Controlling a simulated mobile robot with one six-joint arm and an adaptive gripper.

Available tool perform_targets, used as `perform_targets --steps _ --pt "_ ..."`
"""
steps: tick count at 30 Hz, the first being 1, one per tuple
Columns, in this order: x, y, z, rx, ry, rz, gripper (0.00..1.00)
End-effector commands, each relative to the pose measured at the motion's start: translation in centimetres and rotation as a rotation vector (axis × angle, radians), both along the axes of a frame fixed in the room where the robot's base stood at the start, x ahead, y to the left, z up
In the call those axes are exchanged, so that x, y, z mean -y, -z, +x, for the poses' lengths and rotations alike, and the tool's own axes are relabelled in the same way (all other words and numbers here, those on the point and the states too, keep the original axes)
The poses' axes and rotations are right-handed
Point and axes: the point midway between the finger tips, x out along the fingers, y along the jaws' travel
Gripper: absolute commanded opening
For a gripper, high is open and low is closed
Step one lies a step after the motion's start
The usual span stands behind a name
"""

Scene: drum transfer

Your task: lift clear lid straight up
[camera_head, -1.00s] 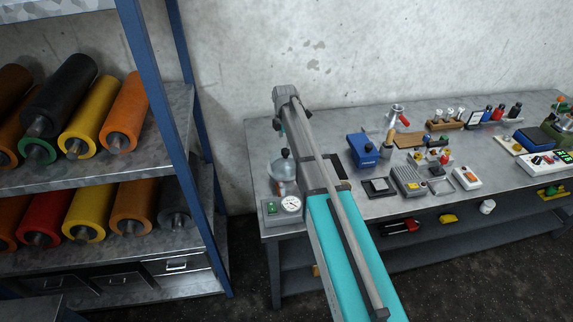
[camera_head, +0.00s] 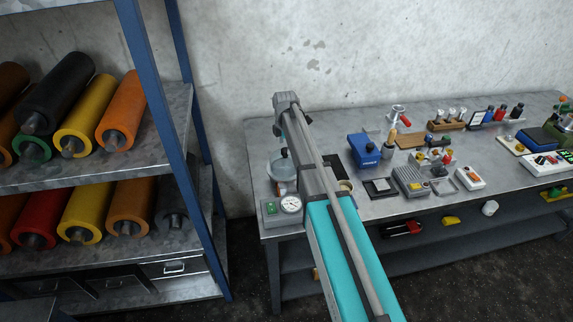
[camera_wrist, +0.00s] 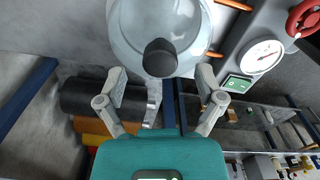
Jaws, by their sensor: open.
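The clear lid (camera_head: 281,171) is a see-through dome with a dark round knob (camera_head: 285,153), at the left end of the workbench beside a gauge box. In the wrist view the clear lid (camera_wrist: 130,22) fills the top middle, its black knob (camera_wrist: 160,58) pointing toward the camera. My gripper (camera_wrist: 161,74) is open and empty. Its two grey fingers stand wide on either side, slightly below the knob in the picture, and I see no contact. In the head view my arm hides part of the bench beside the lid, and the fingers are not clearly seen.
A gauge box with a dial (camera_head: 290,204) stands just in front of the lid. A blue box (camera_head: 363,150) and several small devices fill the workbench (camera_head: 420,205) to the right. A blue-framed shelf (camera_head: 160,85) with coloured rollers stands at the left.

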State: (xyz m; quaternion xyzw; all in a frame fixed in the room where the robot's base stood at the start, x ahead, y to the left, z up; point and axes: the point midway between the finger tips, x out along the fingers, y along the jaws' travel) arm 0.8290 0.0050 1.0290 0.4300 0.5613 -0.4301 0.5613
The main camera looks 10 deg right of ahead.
Motion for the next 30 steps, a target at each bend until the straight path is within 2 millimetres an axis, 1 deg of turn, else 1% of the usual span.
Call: perform_targets --steps 1,3,9,29,30 --pt "0.0 0.8 0.0 0.0 0.0 0.0 0.87" --pt "0.0 1.3 0.0 0.0 0.0 0.0 0.87" --pt "0.0 2.3 0.0 0.0 0.0 0.0 0.87" --pt "0.0 2.3 0.0 0.0 0.0 0.0 0.87" --pt "0.0 2.3 0.0 0.0 0.0 0.0 0.85"
